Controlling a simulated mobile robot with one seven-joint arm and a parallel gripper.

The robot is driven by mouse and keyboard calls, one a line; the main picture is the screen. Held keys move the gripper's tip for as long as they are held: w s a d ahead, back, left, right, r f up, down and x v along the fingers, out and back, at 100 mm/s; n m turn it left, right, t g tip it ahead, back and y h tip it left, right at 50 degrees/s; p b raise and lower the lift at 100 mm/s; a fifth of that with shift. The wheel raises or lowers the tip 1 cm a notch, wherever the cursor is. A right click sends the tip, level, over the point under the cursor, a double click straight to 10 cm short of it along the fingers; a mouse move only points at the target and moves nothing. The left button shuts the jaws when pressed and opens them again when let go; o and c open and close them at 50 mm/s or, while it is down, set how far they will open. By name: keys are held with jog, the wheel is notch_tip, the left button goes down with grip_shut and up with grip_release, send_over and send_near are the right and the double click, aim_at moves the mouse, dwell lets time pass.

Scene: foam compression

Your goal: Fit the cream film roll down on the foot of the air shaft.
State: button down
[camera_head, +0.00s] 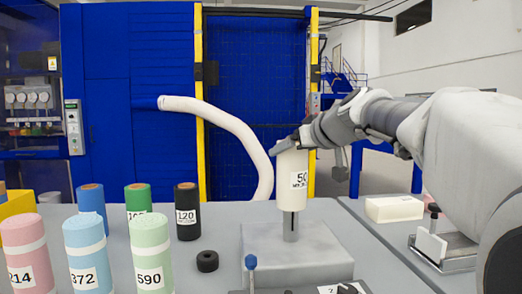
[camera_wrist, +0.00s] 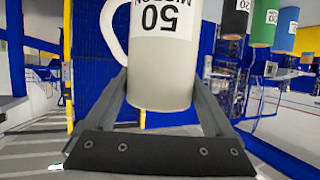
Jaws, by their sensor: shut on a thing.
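The cream film roll (camera_head: 286,178) stands upright in my gripper (camera_head: 292,147), with a white "50" label on its side. My gripper is shut on its upper end, and the wrist view shows one finger on each side of the roll (camera_wrist: 160,90). The lower part of the air shaft (camera_head: 291,230), grey with a dark slot, shows directly below the roll. It rises from a grey block (camera_head: 290,262). The roll's lower end is above the block, with a length of shaft bare between. The shaft's top is hidden, so I cannot tell how far the roll is around it.
Several labelled rolls, among them pink (camera_head: 24,255), light blue (camera_head: 85,250), green (camera_head: 150,250) and black (camera_head: 187,210), stand at the left. A black ring (camera_head: 207,261) and a blue-knobbed part (camera_head: 250,263) are near the block. A cream block (camera_head: 394,208) lies at the right.

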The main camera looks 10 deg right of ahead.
aim_at(292, 179)
jog(key=shift+f+b, duration=1.5)
jog(key=shift+b, duration=0.05)
jog(key=shift+f, duration=0.1)
jog(key=shift+f, duration=1.95)
